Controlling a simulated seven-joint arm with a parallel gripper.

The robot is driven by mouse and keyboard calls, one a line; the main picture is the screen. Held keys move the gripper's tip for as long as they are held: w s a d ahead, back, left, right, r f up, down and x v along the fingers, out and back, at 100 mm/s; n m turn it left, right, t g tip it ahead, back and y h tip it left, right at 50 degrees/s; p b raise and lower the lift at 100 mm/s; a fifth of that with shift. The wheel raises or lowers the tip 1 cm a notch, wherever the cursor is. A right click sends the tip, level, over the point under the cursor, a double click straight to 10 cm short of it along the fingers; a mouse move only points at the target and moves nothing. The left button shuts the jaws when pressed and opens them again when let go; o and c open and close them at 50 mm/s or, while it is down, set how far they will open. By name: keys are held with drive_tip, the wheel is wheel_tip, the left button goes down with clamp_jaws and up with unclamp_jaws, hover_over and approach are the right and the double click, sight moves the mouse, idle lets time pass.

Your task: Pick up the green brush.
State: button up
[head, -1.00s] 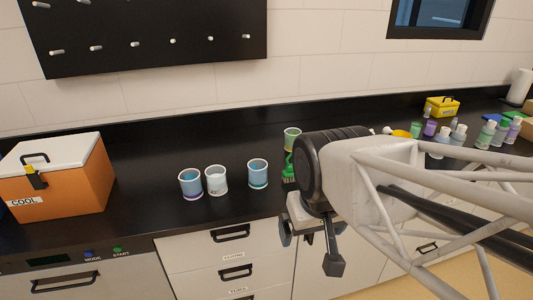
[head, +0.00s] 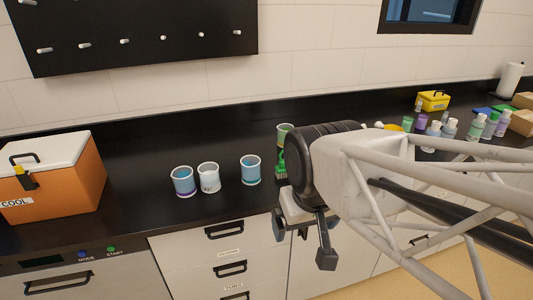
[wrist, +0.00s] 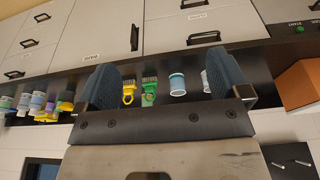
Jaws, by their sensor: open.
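The green brush (head: 281,165) is on the black counter, partly hidden by my arm in the head view. In the wrist view, which is upside down, the green brush (wrist: 149,88) shows whole between my two fingers, with its bristles toward the counter's front edge. A yellow brush (wrist: 128,90) is beside it, apart from it. My gripper (head: 302,240) is open and empty, in front of the counter by the drawers. In the wrist view my gripper (wrist: 165,82) has its fingers wide apart, with the brush beyond them.
Two blue cups (head: 183,181) (head: 250,169) and a white cup (head: 209,177) stand left of the brush. A green cup (head: 285,134) is behind it. An orange cooler (head: 62,185) is at far left. Several bottles (head: 476,126) and a yellow box (head: 433,100) are at right.

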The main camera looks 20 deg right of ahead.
drive_tip(key=shift+o, duration=0.6)
drive_tip(key=w+d+n+t+h, duration=0.25)
drive_tip(key=w+d+n, duration=0.25)
drive_tip(key=w+n, duration=0.55)
drive_tip(key=n+t, duration=0.6)
drive_tip(key=n, duration=0.9)
approach(285, 162)
drive_tip(key=f+n, duration=0.1)
drive_tip(key=n, duration=0.2)
drive_tip(key=w+d+f+n+t+y, duration=0.1)
drive_tip(key=n, duration=0.2)
drive_tip(key=d+f+n+t+y, duration=0.1)
drive_tip(key=n, duration=0.2)
drive_tip(key=shift+w+d+f+n+y, duration=0.2)
drive_tip(key=shift+w+n+y, duration=0.05)
drive_tip(key=shift+w+n, duration=0.15)
drive_tip(key=shift+w+f+n+t, duration=0.25)
drive_tip(key=shift+f+n, duration=0.1)
drive_tip(key=shift+n, duration=0.1)
